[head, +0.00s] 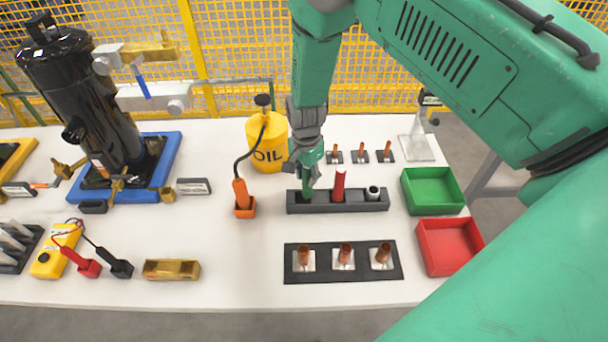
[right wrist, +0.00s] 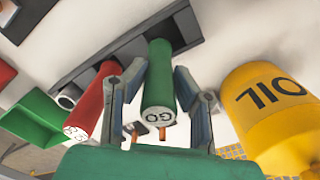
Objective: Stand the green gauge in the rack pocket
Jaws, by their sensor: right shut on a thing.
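The green gauge (right wrist: 158,82), a cylinder with a white end marked GO, is between the fingers of my right gripper (right wrist: 158,100) in the right wrist view. Its far end meets an opening in the dark rack (right wrist: 95,60); how deep it sits is hidden. In the head view my right gripper (head: 306,178) points down over the left pocket of the rack (head: 355,207), and the gauge is mostly covered. A red gauge (head: 339,186) stands in the middle pocket. My left gripper is not in view.
A yellow oil can (head: 266,145) stands close left of my right gripper. A grey hollow cylinder (head: 373,192) sits at the rack's right end. Green (head: 432,190) and red (head: 450,246) bins lie further right. A black plate (head: 343,275) with copper pieces lies in front.

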